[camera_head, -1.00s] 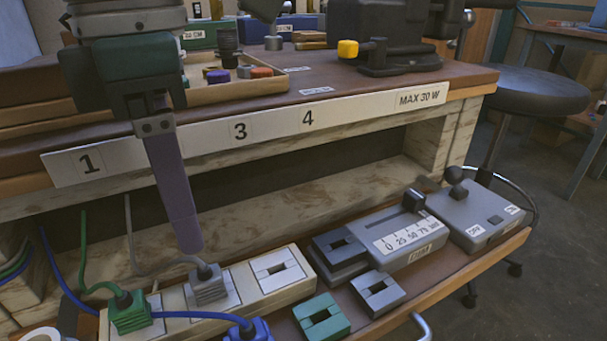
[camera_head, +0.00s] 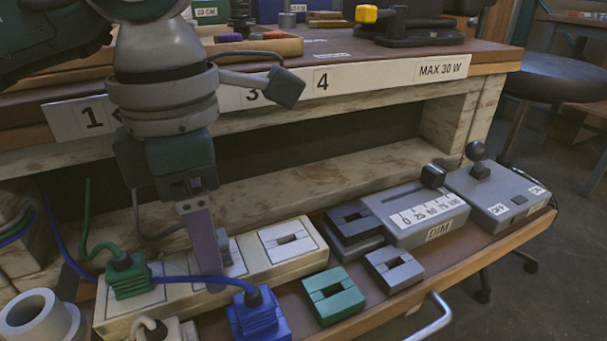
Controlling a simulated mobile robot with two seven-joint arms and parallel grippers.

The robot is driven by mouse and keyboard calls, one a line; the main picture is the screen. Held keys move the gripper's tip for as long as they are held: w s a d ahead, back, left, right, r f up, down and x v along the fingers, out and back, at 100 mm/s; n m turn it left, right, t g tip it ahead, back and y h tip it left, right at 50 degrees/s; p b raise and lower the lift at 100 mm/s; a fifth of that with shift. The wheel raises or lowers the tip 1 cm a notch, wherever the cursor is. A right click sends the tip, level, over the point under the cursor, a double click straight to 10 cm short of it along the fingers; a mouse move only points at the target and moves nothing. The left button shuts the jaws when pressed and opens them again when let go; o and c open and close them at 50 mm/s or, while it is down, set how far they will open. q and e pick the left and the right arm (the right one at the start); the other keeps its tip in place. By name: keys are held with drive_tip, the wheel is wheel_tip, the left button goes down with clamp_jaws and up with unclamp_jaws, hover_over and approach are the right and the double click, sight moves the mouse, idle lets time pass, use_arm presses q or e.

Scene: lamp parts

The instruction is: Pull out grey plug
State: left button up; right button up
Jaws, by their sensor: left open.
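The grey plug (camera_head: 226,252) sits in the cream socket strip (camera_head: 262,269), between the green plug and an empty socket. It is mostly hidden behind my left gripper. Its grey cable loops up behind the gripper on the left. My left gripper (camera_head: 206,268) points down at the plug, its purple-grey finger seen nearly edge-on. It is open; I cannot tell whether the fingers touch the plug or stand around it. My right gripper is not in view.
A green plug (camera_head: 128,277) is left of the gripper. A blue plug (camera_head: 258,314) and a pale plug (camera_head: 166,331) are in front. Their cables run close by. Loose green (camera_head: 332,297) and grey (camera_head: 394,271) socket blocks and a dimmer (camera_head: 420,215) lie right. The bench edge overhangs behind.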

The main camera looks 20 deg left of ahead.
use_arm(q)
clamp_jaws()
idle(0.3)
drive_tip(key=c, duration=0.7)
unclamp_jaws()
clamp_jaws()
drive_tip(key=shift+r+p, duration=0.65)
drive_tip(key=shift+r, duration=0.15)
drive_tip(key=shift+r+p, duration=1.9)
drive_tip(key=shift+r, duration=0.5)
